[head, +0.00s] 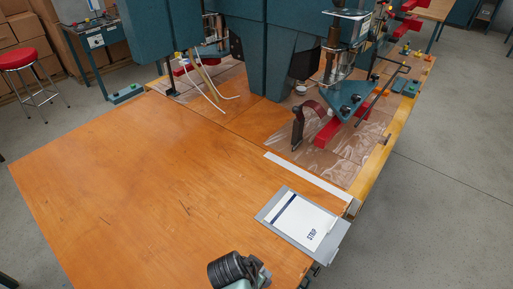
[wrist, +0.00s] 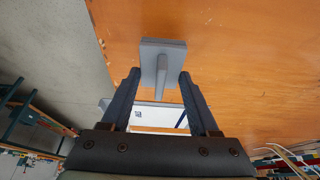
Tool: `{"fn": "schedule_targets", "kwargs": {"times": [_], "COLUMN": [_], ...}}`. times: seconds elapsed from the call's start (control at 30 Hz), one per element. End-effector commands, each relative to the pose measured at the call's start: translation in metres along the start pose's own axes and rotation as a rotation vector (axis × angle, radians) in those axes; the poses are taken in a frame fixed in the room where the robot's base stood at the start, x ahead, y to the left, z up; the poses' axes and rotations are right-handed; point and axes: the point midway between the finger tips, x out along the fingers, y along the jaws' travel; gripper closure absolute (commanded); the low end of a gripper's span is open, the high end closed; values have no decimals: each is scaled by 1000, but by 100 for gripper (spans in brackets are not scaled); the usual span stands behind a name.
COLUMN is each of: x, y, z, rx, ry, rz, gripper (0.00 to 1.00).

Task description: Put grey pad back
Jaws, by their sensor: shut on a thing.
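The grey pad (wrist: 174,48) is a flat rectangular block with a bar-like handle, seen in the wrist view. My gripper (wrist: 160,74) is shut on the pad, with its handle between the two dark fingers. Bare orange wood shows beyond the pad; I cannot tell whether the pad touches it. In the head view, only the dark wrist part of my arm shows at the bottom edge, and I cannot make out the pad there.
A grey tray (head: 338,239) with a white sheet marked STRIP lies at the table's front right edge. A white strip (head: 308,178) lies behind it. Teal welding machines (head: 275,45) stand at the back. The orange tabletop (head: 130,165) is broadly clear at left. A red stool (head: 17,59) stands apart.

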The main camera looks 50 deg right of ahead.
Motion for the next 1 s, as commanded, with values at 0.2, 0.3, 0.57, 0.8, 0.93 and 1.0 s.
{"fn": "schedule_targets", "kwargs": {"times": [0.2, 0.3, 0.57, 0.8, 0.93, 1.0], "x": [23, 24, 28, 26, 26, 26], "y": [0, 0, 0, 0, 0, 0], "z": [10, 10, 11, 11, 11, 11], "rx": [0, 0, 0, 0, 0, 0], "ry": [0, 0, 0, 0, 0, 0], "rz": [1, 0, 0, 0, 0, 0], "gripper": [83, 83, 83, 9, 9, 9]}}
